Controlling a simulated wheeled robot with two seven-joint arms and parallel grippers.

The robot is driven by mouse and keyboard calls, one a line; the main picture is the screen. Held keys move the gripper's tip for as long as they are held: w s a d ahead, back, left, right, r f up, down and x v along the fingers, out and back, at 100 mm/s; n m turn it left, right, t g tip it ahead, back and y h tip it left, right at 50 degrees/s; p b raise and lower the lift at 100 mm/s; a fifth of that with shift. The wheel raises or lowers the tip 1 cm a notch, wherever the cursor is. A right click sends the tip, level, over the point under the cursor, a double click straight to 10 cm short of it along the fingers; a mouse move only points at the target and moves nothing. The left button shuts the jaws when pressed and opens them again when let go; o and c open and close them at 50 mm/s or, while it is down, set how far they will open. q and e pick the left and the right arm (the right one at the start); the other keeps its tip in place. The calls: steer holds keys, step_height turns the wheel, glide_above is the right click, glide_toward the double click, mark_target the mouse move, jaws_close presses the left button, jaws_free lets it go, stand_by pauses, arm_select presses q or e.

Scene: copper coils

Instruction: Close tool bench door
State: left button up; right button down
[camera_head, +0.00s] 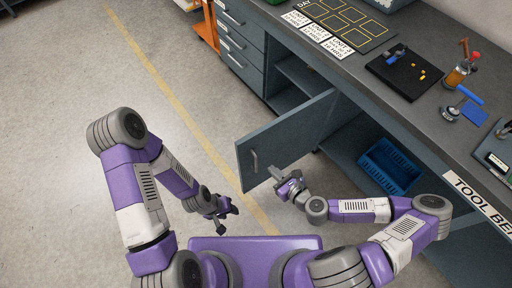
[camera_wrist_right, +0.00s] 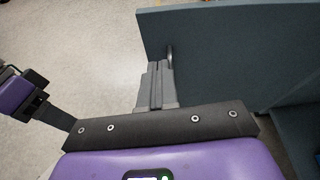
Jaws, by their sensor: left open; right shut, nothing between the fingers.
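The tool bench door (camera_head: 287,138) is a blue-grey panel standing open, swung out from the bench front. Its slim handle (camera_head: 254,160) is near the free edge. My right gripper (camera_head: 275,174) is shut and empty, close to the door's free edge and handle. In the right wrist view the shut fingers (camera_wrist_right: 156,72) are beside the door (camera_wrist_right: 225,50), with the handle (camera_wrist_right: 169,52) just past the tips; I cannot tell whether they touch. My left gripper (camera_head: 225,214) is open and empty over the floor, left of the door.
The tool bench (camera_head: 420,120) runs along the right, with tools and trays on top. A blue crate (camera_head: 390,166) sits inside the open cupboard. Drawers (camera_head: 240,40) are further along the bench. The floor (camera_head: 70,130) at left is clear, with a yellow line.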

steer(key=m, duration=0.1)
steer(key=b, duration=0.4)
glide_toward(251, 140)
steer(key=shift+t, duration=0.3)
steer(key=x, duration=0.3)
steer(key=f+x, duration=0.1)
steer(key=x, duration=0.2)
steer(key=shift+s, duration=0.3)
steer(key=shift+w+a, duration=0.2)
steer(key=shift+w, duration=0.15)
steer(key=shift+w, duration=0.1)
